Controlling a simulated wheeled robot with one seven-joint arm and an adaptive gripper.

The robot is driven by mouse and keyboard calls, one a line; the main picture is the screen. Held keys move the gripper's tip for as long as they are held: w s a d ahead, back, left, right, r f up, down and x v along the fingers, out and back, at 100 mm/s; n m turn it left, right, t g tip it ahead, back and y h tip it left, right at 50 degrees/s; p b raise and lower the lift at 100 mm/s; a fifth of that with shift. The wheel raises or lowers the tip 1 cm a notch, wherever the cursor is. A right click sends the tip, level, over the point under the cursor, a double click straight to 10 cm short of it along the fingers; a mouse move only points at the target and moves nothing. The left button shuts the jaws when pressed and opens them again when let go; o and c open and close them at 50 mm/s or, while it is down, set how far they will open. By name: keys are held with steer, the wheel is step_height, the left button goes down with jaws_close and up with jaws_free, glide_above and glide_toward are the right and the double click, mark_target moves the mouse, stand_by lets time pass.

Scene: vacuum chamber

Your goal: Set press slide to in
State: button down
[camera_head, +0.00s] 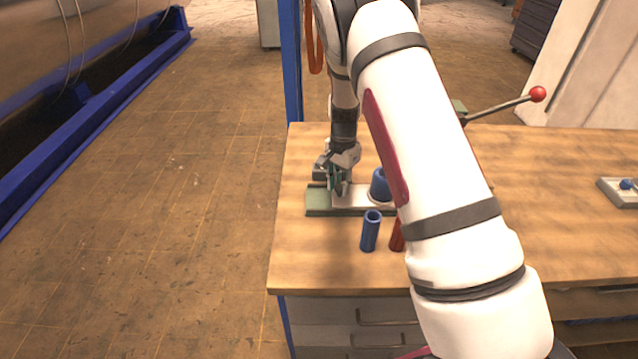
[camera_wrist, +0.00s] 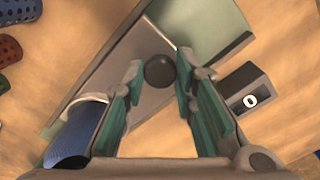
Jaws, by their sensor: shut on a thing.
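The press slide (camera_head: 354,202) is a pale metal plate on a green base (camera_head: 318,205) on the wooden table. A dark round knob (camera_wrist: 160,70) stands on the slide plate in the wrist view. My gripper (camera_head: 340,186) is low over the left part of the slide, with its teal-padded fingers on either side of the knob and shut on it. A blue cylinder (camera_head: 380,184) sits on the slide right of my gripper; it also shows in the wrist view (camera_wrist: 74,138). My arm hides the right part of the press.
A blue tube (camera_head: 370,232) and a red tube (camera_head: 396,237) stand in front of the press. A small grey block with a white ring (camera_wrist: 246,90) is beside the base. A red-balled lever (camera_head: 538,94) sticks out right. The table's left edge is close.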

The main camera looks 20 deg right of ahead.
mark_target(354, 195)
steer(key=d, duration=0.2)
steer(key=s+d, duration=0.1)
steer(key=d, duration=0.1)
steer(key=shift+s, duration=0.15)
steer(key=c, duration=1.3)
jaws_free()
steer(key=shift+d, duration=0.15)
steer(key=shift+r, duration=0.45)
step_height(354, 195, up, 11)
